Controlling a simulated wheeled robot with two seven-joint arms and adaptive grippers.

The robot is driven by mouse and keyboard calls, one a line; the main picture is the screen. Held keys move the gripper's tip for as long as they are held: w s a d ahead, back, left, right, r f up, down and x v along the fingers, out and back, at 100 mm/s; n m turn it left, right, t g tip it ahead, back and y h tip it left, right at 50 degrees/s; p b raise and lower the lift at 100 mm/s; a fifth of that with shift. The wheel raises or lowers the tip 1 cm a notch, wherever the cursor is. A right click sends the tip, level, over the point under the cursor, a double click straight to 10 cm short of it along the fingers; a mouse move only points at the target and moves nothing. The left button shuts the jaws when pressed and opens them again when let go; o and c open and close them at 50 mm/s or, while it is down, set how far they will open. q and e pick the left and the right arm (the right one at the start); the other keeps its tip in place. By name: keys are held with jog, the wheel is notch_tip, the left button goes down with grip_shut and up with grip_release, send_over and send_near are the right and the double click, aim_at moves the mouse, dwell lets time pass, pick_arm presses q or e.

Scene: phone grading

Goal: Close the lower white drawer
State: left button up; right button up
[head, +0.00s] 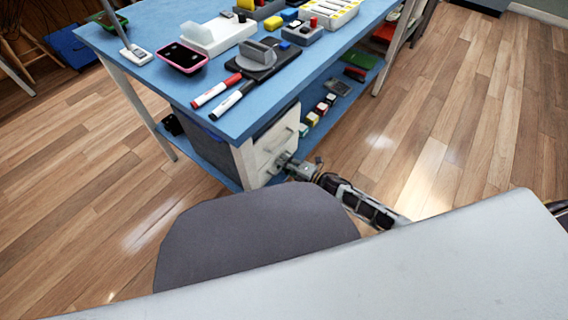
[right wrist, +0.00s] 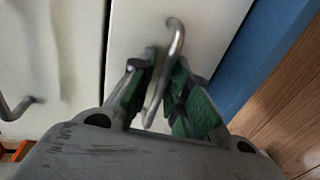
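The white drawer unit (head: 246,163) stands under the blue table. The lower white drawer (right wrist: 205,35) fills the middle of the right wrist view, beside the blue shelf edge. Its bent metal handle (right wrist: 175,38) runs between the two green-padded fingers of my right gripper (right wrist: 168,72). The fingers are apart, with the handle close to the left one; I cannot tell whether they touch. In the head view my right gripper (head: 287,163) is at the drawer front and partly covers it. How far the drawer stands out is unclear. My left gripper is not in view.
The upper drawer's front and handle (right wrist: 18,107) are at the left of the right wrist view. The blue table (head: 215,122) holds markers, a phone and several boxes. Small coloured items sit on the lower blue shelf (head: 338,105). The wooden floor (head: 460,120) at right is clear.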

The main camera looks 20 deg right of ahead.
jog(key=v, duration=1.1)
jog(key=shift+s+d, duration=0.2)
jog(key=shift+s, duration=0.1)
jog(key=shift+f, duration=0.1)
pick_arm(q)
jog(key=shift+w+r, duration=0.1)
pick_arm(e)
jog(key=shift+w, duration=0.1)
dwell(0.5)
notch_tip(320, 180, up, 5)
jog(key=d+m+g+h, duration=0.1)
jog(key=m+h, duration=0.8)
jog(key=m, duration=0.6)
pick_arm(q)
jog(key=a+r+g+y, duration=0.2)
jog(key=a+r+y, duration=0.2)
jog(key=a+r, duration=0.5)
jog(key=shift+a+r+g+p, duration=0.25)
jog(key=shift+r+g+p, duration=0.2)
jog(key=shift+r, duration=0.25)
pick_arm(e)
jog(key=s+r+m+g, duration=0.2)
jog(key=s+m+g, duration=0.2)
jog(key=s, duration=0.3)
jog(key=s+r+m+g, duration=0.2)
jog(key=s+m+g, duration=0.1)
jog(key=s, duration=0.4)
jog(key=shift+r+m+g, duration=0.25)
jog(key=shift+m+g, duration=0.15)
jog(key=shift+m, duration=0.4)
